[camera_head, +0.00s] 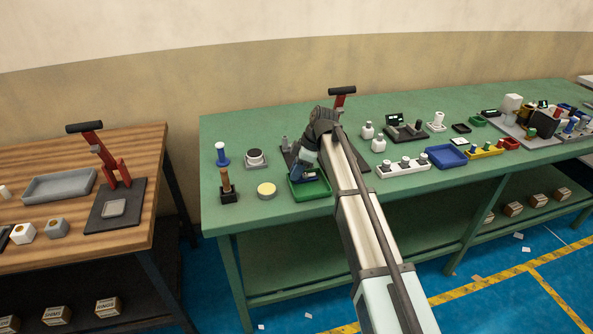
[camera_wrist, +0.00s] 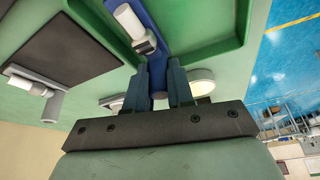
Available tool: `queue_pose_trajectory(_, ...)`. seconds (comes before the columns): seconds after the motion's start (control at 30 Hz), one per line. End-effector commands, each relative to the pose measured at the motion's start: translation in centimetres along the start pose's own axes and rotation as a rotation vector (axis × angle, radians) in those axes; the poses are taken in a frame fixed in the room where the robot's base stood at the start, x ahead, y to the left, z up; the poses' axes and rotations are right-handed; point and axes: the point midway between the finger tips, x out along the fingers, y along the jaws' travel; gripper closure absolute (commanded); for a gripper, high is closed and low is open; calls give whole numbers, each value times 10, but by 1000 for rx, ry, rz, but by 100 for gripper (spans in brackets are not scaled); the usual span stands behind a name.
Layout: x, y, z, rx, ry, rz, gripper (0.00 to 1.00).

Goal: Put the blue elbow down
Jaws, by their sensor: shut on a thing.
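The blue elbow (camera_wrist: 155,22) shows in the wrist view between my gripper's fingers (camera_wrist: 159,78), running up away from them. My gripper is shut on it. A white cylinder (camera_wrist: 130,22) lies beside or against the blue part; I cannot tell whether they are joined. The green tray (camera_wrist: 215,45) surrounds the elbow in this view. In the head view, my gripper (camera_head: 304,172) is low over the green tray (camera_head: 312,194), pointing down. The arm and gripper hide most of the elbow there, and whether it touches the tray floor is unclear.
A yellow-topped disc (camera_head: 267,190) and a wooden-handled stamp (camera_head: 227,188) stand left of the tray. A dark press with a red lever (camera_head: 340,98) is behind it. A white holder (camera_head: 403,169) and a blue tray (camera_head: 446,157) are to the right.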

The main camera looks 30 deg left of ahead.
Motion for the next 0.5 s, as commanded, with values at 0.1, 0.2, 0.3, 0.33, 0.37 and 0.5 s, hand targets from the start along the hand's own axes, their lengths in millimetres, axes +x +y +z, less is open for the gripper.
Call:
queue_pose_trajectory(0.1, 0, 0, 0, 0, 0, 1, 100)
queue_pose_trajectory(0.2, 0, 0, 0, 0, 0, 1, 100)
queue_pose_trajectory(0.3, 1, 0, 0, 0, 0, 0, 100)
queue_pose_trajectory(0.33, 2, 0, 1, 0, 0, 0, 100)
queue_pose_trajectory(0.37, 2, 0, 1, 0, 0, 1, 76)
queue_pose_trajectory(0.5, 2, 0, 1, 0, 0, 1, 67)
